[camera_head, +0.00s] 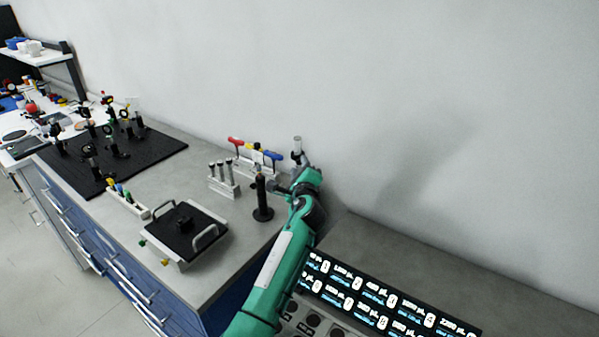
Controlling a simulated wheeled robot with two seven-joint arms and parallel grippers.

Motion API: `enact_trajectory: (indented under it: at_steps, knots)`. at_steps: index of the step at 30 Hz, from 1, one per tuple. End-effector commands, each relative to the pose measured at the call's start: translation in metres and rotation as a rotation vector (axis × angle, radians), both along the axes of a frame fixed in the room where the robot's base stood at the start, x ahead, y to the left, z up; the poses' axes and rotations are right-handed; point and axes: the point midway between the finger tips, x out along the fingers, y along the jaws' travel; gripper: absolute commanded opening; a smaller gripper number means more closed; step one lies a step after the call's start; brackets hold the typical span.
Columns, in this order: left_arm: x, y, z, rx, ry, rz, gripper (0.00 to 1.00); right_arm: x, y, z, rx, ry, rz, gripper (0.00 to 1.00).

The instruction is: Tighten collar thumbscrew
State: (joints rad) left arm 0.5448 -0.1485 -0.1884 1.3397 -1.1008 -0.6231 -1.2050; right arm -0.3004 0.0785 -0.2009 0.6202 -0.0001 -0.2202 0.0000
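A dark post (261,190) stands upright on a round black base (263,214) near the bench's right end. A collar or thumbscrew on it is too small to make out. My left gripper (283,188) is just right of this post, at the end of the green arm. Its fingers are small and dark, and I cannot tell whether they touch the post or are open or shut. A second post with a pale, metallic top (297,146) rises behind the gripper, its lower part hidden by it. My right gripper is out of view.
A rack of grey posts (223,178) and a holder with coloured-handle tools (256,152) stand left of and behind the dark post. A handled tray (185,229) sits in front. A black breadboard (110,152) with optics is further left. A lit display panel (385,300) is at lower right.

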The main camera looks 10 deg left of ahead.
Motion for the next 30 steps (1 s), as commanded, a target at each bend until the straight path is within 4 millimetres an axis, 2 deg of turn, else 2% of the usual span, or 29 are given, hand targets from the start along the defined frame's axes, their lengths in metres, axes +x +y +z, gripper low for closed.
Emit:
enact_trajectory:
  at_steps: [6,14,18,20,30]
  knots:
    - [0.0105,0.003,0.0005,0.0,-0.002,-0.001,0.37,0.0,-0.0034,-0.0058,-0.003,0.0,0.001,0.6]
    - [0.0108,0.0033,0.0007,0.0,0.0,-0.001,0.37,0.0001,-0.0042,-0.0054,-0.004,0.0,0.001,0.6]
    - [0.0107,0.0033,0.0005,0.0,-0.001,-0.001,0.09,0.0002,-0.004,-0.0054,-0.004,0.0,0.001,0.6]
    - [0.0107,0.0034,0.0006,0.0,0.0,0.0,0.0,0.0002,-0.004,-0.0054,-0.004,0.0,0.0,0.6]
    - [0.0107,0.0037,0.0019,0.031,0.01,0.0,0.0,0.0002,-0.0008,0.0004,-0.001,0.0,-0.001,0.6]
